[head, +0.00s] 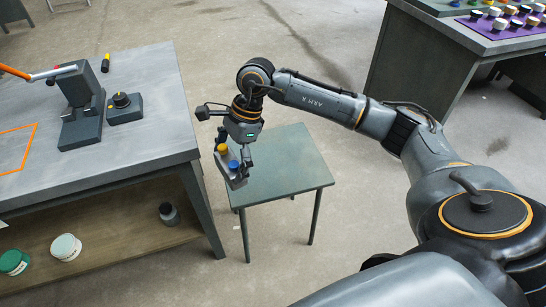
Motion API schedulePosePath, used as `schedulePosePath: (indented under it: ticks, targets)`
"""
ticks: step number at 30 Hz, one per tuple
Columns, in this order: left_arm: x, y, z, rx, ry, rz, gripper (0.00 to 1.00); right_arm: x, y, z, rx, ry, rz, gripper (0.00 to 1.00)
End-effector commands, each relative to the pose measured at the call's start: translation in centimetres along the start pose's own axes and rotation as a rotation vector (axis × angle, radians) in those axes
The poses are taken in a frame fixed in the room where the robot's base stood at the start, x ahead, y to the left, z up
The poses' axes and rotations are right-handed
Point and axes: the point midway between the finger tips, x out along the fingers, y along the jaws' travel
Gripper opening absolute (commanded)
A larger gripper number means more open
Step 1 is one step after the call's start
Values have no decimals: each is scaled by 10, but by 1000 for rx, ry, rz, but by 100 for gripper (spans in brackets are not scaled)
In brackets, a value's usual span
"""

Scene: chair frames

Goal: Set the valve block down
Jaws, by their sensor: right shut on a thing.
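The valve block (237,181) is a small grey piece with a yellow knob and a blue knob. My right gripper (236,160) is shut on it, pointing down, and partly covers it. The block appears at the left edge of a small green-grey table (290,172). I cannot tell whether it touches the tabletop or hangs above or beside it. My left gripper is out of view.
A grey workbench (150,140) at left carries a lever press (82,105) and a knobbed box (124,107); jars stand on its lower shelf (120,225). Another bench (440,30) stands at top right. The small table's visible top is otherwise clear.

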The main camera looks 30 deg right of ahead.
Motion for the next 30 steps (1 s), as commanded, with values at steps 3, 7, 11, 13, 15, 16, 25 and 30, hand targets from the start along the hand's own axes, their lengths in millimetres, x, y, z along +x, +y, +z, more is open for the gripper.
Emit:
schedulePosePath:
  ticks: [3, 7, 11, 13, 15, 16, 25, 30]
  targets:
    - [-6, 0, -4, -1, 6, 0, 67, 7, -6, -7, 248, -2, -103, 53]
    - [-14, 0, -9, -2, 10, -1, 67, 10, -15, -16, 523, -1, -218, 53]
    - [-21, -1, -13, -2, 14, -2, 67, 11, -23, -26, 799, -2, -332, 53]
    - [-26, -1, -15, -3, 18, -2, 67, 11, -27, -33, 953, -1, -395, 53]
    - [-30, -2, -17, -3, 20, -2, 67, 10, -31, -41, 1103, -1, -458, 53]
    - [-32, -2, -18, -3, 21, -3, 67, 9, -32, -45, 1165, -1, -483, 53]
    - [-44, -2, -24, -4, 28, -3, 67, 3, -40, -72, 1586, 2, -658, 53]
    - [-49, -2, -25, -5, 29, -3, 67, 3, -49, -92, 1639, 5, -680, 53]
